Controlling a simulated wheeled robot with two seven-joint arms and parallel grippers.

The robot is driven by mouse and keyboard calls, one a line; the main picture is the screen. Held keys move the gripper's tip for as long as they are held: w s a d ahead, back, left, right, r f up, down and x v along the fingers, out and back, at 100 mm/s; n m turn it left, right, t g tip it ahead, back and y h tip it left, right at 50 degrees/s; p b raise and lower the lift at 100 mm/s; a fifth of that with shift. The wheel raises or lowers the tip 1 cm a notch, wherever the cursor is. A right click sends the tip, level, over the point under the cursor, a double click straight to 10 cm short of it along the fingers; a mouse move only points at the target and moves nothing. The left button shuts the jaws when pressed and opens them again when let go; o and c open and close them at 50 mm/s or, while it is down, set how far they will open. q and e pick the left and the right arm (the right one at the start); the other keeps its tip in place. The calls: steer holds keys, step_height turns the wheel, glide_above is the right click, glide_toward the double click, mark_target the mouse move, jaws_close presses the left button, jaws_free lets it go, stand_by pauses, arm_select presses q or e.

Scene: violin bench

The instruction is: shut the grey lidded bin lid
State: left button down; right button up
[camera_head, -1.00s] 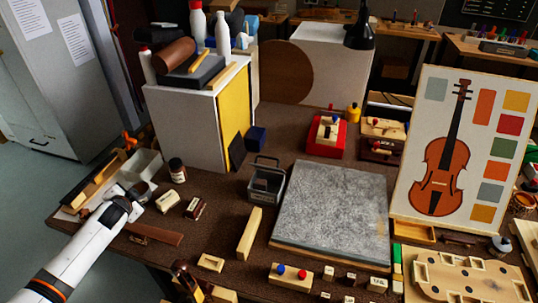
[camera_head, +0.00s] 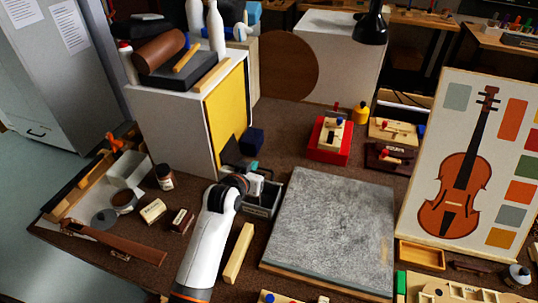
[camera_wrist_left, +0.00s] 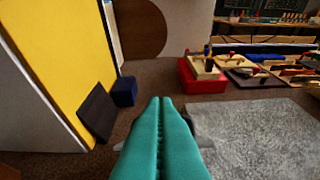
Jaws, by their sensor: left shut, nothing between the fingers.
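The grey lidded bin (camera_head: 262,211) stands on the brown bench top, left of the stone-grey slab. My left wrist and gripper (camera_head: 253,166) are over it in the head view and cover much of its top and back. The lid is mostly hidden behind them, so its angle cannot be told now. The teal fingers (camera_wrist_left: 160,102) are shut together with nothing between them. In the left wrist view only small grey edges show beside the fingers, perhaps of the bin. My right gripper is not in view.
A white cabinet with a yellow panel (camera_head: 227,110) stands close behind-left of the bin. A small dark blue box (camera_head: 252,141) is just behind it. The grey slab (camera_head: 333,225) lies to the right, a wooden bar (camera_head: 238,253) in front. A red box (camera_head: 329,141) stands farther back.

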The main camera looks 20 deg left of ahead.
mark_target(263, 169)
arm_select(q)
steer(key=x, duration=0.4)
steer(key=shift+w+d+r+p, duration=0.2)
steer(key=shift+d+r+p, duration=0.1)
steer(key=shift+d, duration=0.1)
steer(key=x, duration=0.3)
steer(key=shift+w+d+f, duration=0.1)
steer(key=shift+f, duration=0.1)
step_height(263, 169, down, 2)
steer(key=shift+f+p, duration=0.2)
steer(key=shift+p, duration=0.85)
steer(key=shift+s+f, duration=0.2)
steer(key=shift+s, duration=0.1)
steer(key=shift+s+f, duration=0.15)
steer(key=shift+s, duration=0.05)
steer(key=shift+w, duration=0.1)
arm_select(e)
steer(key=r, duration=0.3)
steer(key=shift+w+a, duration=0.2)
